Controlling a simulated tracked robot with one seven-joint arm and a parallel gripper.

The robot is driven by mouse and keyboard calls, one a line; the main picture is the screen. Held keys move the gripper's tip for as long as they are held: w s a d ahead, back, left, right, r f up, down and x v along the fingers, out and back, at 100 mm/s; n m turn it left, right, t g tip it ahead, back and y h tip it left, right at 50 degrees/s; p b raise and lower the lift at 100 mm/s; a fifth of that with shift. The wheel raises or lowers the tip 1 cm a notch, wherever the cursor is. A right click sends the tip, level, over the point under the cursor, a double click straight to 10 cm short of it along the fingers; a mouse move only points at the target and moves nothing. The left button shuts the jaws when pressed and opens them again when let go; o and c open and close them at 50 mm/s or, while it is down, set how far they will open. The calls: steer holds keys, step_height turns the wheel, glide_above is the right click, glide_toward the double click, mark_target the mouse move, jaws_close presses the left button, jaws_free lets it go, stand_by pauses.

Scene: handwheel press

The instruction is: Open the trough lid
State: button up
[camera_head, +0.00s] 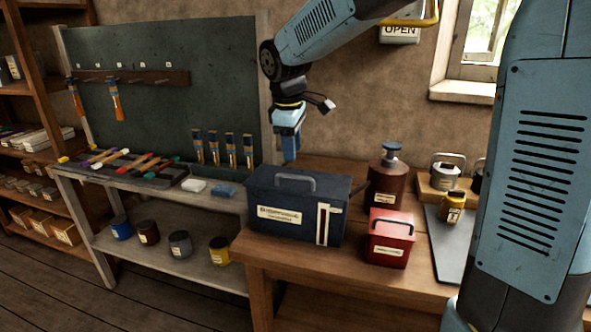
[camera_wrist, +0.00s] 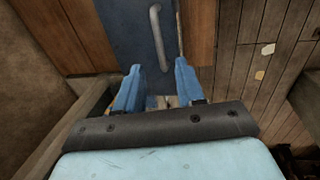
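The trough appears to be the dark blue box (camera_head: 275,219) with a pale label on its front, standing at the left end of the wooden bench. Its lid looks shut and carries a grey bar handle (camera_head: 295,180), also seen in the wrist view (camera_wrist: 157,38). My gripper (camera_head: 290,157) points down above the back part of the box. In the wrist view, its two blue fingers (camera_wrist: 158,72) are apart with nothing between them. The handle lies beyond the fingertips, roughly in line with the gap. Whether a fingertip touches the lid cannot be told.
A red box (camera_head: 390,240) with a dark handle and a brown pump bottle (camera_head: 387,180) stand right of the trough. Left is a shelf unit (camera_head: 170,216) with jars and tools. Bare bench shows in front of the trough.

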mark_target(295, 177)
steer(key=f, duration=0.2)
steer(key=w+f, duration=0.1)
steer(key=f, duration=0.4)
steer(key=shift+w+d, duration=0.15)
steer(key=shift+d, duration=0.1)
steer(key=shift+c, duration=0.4)
steer(key=shift+f, duration=0.1)
jaws_close()
steer(key=shift+d, duration=0.25)
steer(key=shift+a, duration=0.15)
